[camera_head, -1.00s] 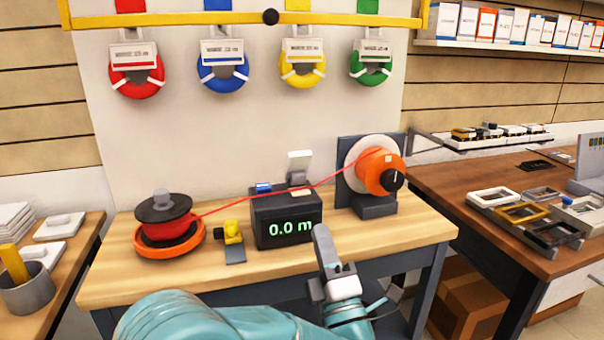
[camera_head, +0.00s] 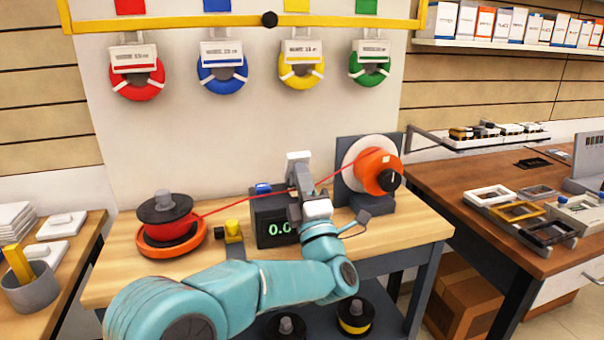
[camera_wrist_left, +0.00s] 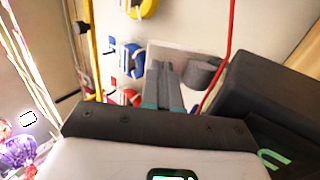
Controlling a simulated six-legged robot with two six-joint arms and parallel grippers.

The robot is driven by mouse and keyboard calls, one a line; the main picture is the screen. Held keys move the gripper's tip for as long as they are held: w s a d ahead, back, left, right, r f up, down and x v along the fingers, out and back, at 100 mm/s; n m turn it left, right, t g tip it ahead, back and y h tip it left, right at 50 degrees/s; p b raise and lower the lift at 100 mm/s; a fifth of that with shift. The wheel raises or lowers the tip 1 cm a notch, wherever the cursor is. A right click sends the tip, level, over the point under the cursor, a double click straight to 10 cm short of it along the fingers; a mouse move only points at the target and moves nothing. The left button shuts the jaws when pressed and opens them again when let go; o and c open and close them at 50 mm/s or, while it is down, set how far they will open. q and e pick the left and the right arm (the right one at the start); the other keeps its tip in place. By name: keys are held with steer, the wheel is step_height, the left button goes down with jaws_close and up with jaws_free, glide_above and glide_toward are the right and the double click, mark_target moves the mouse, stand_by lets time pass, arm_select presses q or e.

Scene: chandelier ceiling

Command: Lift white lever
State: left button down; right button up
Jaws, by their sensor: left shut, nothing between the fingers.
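The white lever (camera_head: 298,156) stands up behind the black length meter (camera_head: 263,214), which has a green display. My left gripper (camera_head: 300,178) is shut and empty, with its fingertips just below the lever's white plate in the head view. Its arm hides part of the display and the meter's right side. In the left wrist view the shut fingers (camera_wrist_left: 162,72) point at a pale plate (camera_wrist_left: 192,52), which looks like the lever; I cannot tell whether they touch. The meter's dark body (camera_wrist_left: 268,95) is right of the fingers there. My right gripper is not in view.
A red wire (camera_head: 240,205) runs from the red spool (camera_head: 168,220) across the meter to the orange reel (camera_head: 377,172). A small yellow tool (camera_head: 233,230) lies left of the meter. Coloured coils hang on the panel behind.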

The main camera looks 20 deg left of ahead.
mark_target(298, 154)
arm_select(q)
steer(key=shift+w+a, duration=0.1)
steer(key=shift+w, duration=0.05)
steer(key=shift+r, duration=0.2)
steer(key=shift+w+a+r+g+h+p, duration=0.2)
steer(key=shift+r+g+h+p, duration=0.3)
steer(key=shift+r+g+p, duration=0.3)
steer(key=g+h+p, duration=0.1)
steer(key=p, duration=0.2)
steer(key=w+a+r+g+h+p, duration=0.1)
steer(key=g+p, duration=0.1)
steer(key=p, duration=0.1)
steer(key=w+r+g+h+p, duration=0.1)
steer(key=p, duration=0.3)
steer(key=shift+w+a+r, duration=0.15)
steer(key=shift+a, duration=0.05)
steer(key=shift+f+b, duration=0.45)
steer(key=shift+f, duration=0.05)
